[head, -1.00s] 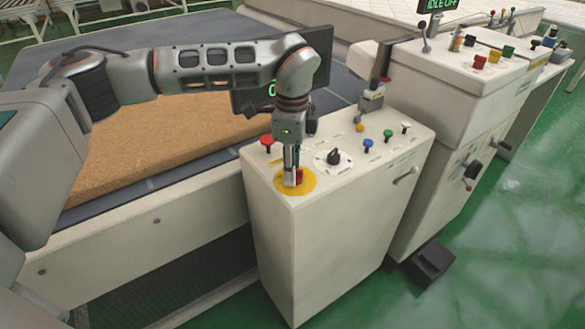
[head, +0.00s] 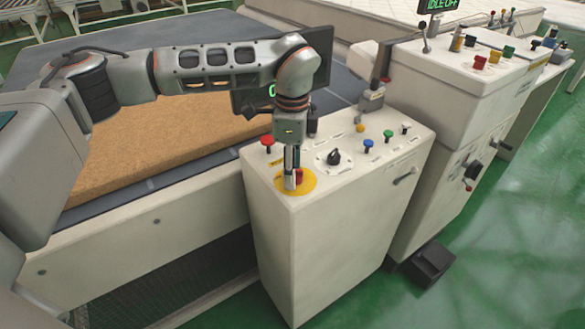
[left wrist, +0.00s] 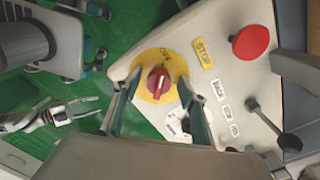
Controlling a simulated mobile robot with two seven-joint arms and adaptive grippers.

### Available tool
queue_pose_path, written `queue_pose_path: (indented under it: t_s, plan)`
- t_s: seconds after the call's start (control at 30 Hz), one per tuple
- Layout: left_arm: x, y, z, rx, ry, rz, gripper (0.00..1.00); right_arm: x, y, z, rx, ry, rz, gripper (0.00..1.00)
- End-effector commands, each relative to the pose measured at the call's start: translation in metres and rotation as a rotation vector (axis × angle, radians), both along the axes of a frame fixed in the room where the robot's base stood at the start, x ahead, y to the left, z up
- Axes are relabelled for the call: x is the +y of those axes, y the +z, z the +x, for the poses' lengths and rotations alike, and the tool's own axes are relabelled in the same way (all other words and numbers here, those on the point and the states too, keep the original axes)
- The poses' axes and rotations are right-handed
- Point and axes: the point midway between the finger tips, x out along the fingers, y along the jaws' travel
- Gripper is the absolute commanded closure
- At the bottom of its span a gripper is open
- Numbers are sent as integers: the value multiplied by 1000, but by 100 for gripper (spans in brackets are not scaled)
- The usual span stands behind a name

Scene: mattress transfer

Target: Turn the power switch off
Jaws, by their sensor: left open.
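The power switch is a red rotary knob (left wrist: 158,84) on a yellow disc (left wrist: 168,62) marked OFF; its white pointer line shows in the left wrist view. In the head view the knob (head: 299,175) and disc (head: 309,184) sit at the near left corner of the cream console top. My left gripper (left wrist: 157,88) is open and points down, one finger on each side of the knob; I cannot tell if they touch it. In the head view its fingers (head: 290,184) partly hide the knob. My right gripper (left wrist: 90,108) appears small and spread at the left of the left wrist view, away from the console.
A red STOP mushroom button (head: 267,142) and a black selector knob (head: 334,157) are close by. Blue (head: 368,143), green and white push-buttons stand farther right. A brown mattress slab (head: 165,135) lies on the conveyor at left.

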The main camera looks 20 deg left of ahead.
Motion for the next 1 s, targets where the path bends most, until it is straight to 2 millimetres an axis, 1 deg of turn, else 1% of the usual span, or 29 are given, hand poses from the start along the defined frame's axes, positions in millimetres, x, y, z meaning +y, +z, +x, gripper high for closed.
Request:
queue_pose_path:
  t_s: [0.13, 0.23, 0.5, 0.6, 0.7, 0.83, 1.0]
  plan:
    - [0, 6, 0, -2, 0, 0, 58, -1, -1, -1, 2, 1, -3, 60]
    - [0, 19, 0, -2, 0, -1, 58, -1, -1, -1, 1, 1, -2, 60]
    - [0, 74, 1, -3, 0, -1, 58, 0, 0, 0, 1, 0, 0, 60]
    - [0, 92, 1, -4, 0, 1, 58, 0, 0, 0, 0, 0, 0, 60]
    - [0, 106, 0, -2, 0, 0, 58, 0, 0, 0, 0, 0, 0, 60]
    - [0, 117, 0, -1, 0, 0, 58, 0, 0, 0, 0, 0, 0, 60]
    - [0, 120, 0, 0, 0, 0, 58, 0, 0, 0, 0, 0, 0, 60]
